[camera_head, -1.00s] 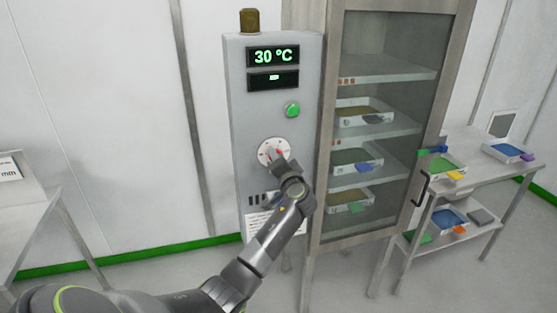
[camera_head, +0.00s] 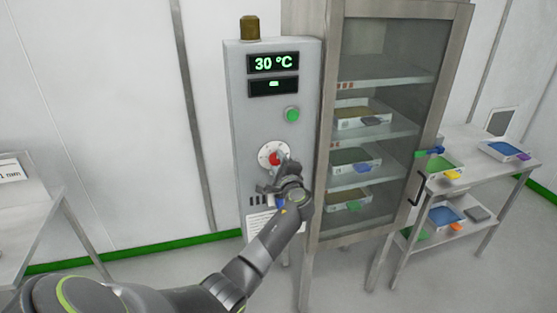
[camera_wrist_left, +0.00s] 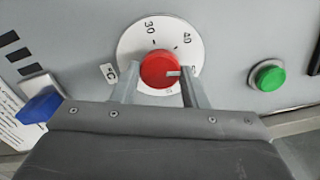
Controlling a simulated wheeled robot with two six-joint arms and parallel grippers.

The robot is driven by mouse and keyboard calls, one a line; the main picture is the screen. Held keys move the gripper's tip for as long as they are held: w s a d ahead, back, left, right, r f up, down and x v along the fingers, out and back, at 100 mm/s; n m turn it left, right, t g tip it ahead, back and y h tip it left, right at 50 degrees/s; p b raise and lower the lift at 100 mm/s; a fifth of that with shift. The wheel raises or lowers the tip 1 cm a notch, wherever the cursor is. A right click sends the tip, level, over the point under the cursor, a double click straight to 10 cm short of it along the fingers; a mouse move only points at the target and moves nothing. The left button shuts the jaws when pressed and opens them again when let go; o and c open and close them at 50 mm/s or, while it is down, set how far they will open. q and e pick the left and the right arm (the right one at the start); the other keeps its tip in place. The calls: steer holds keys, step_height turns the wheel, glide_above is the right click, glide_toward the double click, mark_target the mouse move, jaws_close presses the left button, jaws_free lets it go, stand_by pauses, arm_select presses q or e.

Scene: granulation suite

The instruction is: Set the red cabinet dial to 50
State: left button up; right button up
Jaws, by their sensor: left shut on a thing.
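The red cabinet dial (camera_head: 274,159) sits on a white scale disc on the front of the grey control cabinet (camera_head: 242,130). In the left wrist view the red knob (camera_wrist_left: 158,68) has a pale pointer mark towards picture right, past the 40. Numbers 30 and 40 are legible; the right finger partly covers the scale beyond. My left gripper (camera_head: 274,174) also shows in the wrist view (camera_wrist_left: 158,88), shut on the knob with a finger at each side. The upper display (camera_head: 273,63) reads 30 °C. My right gripper is out of view.
A green button (camera_head: 292,114) is above the dial. A blue part (camera_wrist_left: 40,105) is beside the gripper in the wrist view. The glass-door cabinet (camera_head: 327,130) stands close on the right, with a trolley (camera_head: 480,176) beyond and a table (camera_head: 35,215) at left.

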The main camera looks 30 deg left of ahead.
arm_select(q)
steer(key=shift+f+m+p, duration=0.1)
steer(key=shift+m+p, duration=0.65)
steer(key=shift+m, duration=1.15)
steer(key=o, duration=1)
steer(key=shift+c, duration=0.2)
steer(key=b+v, duration=0.4)
steer(key=v, duration=1.3)
steer(key=shift+d+b, duration=0.25)
steer(key=shift+b, duration=0.05)
steer(key=shift+s, duration=0.1)
